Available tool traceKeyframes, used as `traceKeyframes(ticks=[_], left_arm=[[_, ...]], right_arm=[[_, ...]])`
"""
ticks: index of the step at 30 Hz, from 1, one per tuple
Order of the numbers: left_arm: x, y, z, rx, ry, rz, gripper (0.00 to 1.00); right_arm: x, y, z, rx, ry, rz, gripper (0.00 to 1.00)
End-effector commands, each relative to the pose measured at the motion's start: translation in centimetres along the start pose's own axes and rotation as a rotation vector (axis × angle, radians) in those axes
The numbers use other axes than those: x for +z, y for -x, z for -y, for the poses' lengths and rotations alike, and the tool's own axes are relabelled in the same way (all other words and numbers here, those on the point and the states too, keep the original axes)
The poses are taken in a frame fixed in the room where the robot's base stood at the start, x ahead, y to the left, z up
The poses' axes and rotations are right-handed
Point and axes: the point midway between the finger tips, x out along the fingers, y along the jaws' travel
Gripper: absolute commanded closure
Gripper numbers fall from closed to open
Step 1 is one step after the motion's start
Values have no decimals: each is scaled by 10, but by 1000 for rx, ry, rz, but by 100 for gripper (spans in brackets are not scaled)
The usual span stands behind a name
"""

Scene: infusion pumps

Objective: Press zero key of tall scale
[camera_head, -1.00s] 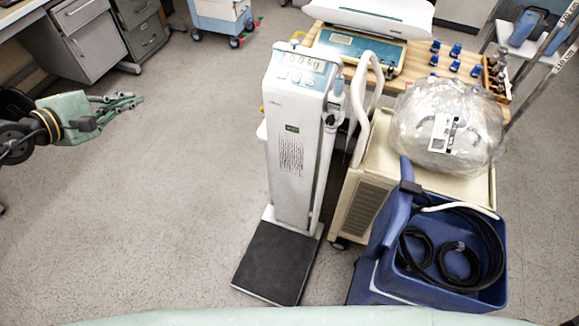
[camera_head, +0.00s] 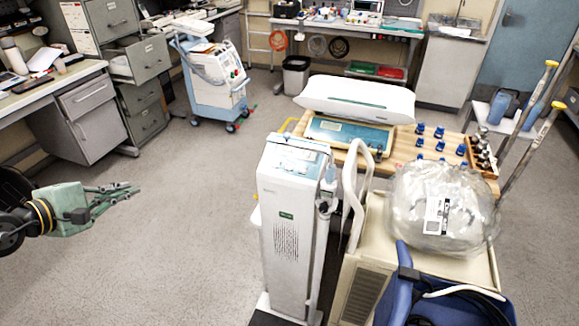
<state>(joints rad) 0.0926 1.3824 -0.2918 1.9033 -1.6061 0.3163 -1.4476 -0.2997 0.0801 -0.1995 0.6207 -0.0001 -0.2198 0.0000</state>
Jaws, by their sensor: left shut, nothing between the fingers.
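The tall scale (camera_head: 287,225) is a white column standing upright on the floor near the middle of the head view. Its display and key panel (camera_head: 297,158) faces up at the top. The keys are too small to read here. Its dark platform is mostly cut off by the bottom edge. My left gripper (camera_head: 132,190) is at the left, shut and empty, over open floor. It is well apart from the scale, to its left. My right gripper is not in view.
A cart with a bagged item (camera_head: 440,210) and a blue bin (camera_head: 400,295) stand right of the scale. Behind it is a wooden table with a baby scale (camera_head: 355,98) and several blue-capped bottles. A wheeled machine (camera_head: 212,85) stands farther back. Floor left of the scale is clear.

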Motion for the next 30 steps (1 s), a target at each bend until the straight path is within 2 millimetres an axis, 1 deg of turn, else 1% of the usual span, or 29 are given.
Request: traceKeyframes(ticks=[1,12,30], left_arm=[[0,0,0,0,0,0,100],[0,0,0,0,0,0,100],[0,0,0,0,0,0,100]], right_arm=[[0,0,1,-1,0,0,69],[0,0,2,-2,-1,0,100],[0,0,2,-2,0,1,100]])
